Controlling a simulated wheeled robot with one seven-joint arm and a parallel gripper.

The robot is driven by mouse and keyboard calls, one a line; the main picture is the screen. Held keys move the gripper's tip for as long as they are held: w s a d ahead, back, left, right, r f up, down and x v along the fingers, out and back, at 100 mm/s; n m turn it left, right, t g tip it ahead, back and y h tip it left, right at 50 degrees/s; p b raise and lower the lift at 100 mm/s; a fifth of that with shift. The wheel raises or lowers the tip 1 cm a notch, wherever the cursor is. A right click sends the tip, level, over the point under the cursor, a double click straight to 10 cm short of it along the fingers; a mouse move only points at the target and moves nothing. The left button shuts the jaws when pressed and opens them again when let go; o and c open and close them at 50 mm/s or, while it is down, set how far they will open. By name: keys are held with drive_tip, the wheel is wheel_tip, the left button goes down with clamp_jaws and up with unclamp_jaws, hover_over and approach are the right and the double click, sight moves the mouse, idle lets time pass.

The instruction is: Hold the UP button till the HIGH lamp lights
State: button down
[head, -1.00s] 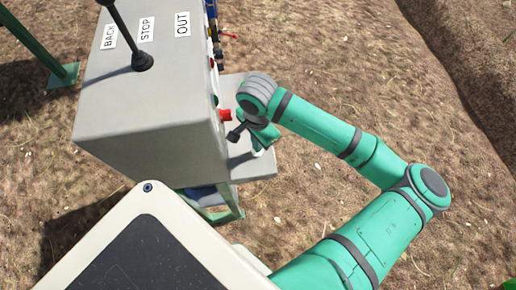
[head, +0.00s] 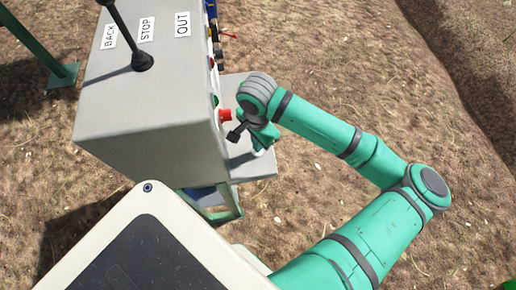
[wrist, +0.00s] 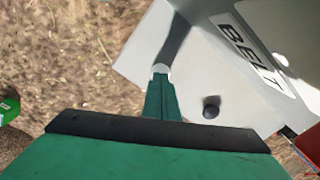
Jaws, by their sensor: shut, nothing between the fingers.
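A grey control box (head: 140,100) fills the upper left of the head view. Its right face is seen almost edge-on, with a red button (head: 225,115) and a small green one (head: 215,101). I cannot read any UP or HIGH label, so I cannot tell which is the UP button or the HIGH lamp. My gripper (head: 258,152) is shut and empty beside that face, above a grey ledge (head: 262,169). In the wrist view my shut gripper (wrist: 160,70) has a pale tip over a grey surface. Contact with a button cannot be made out.
A BELT label (wrist: 250,58) and a dark round knob (wrist: 211,107) show in the wrist view. BACK, STOP and OUT (head: 182,24) labels and a black lever (head: 142,60) are on the box top. Open dry ground (head: 330,200) lies to the right.

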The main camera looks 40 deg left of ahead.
drive_tip(key=shift+f, duration=0.9)
idle(0.4)
idle(0.6)
drive_tip(key=shift+r, duration=3.5)
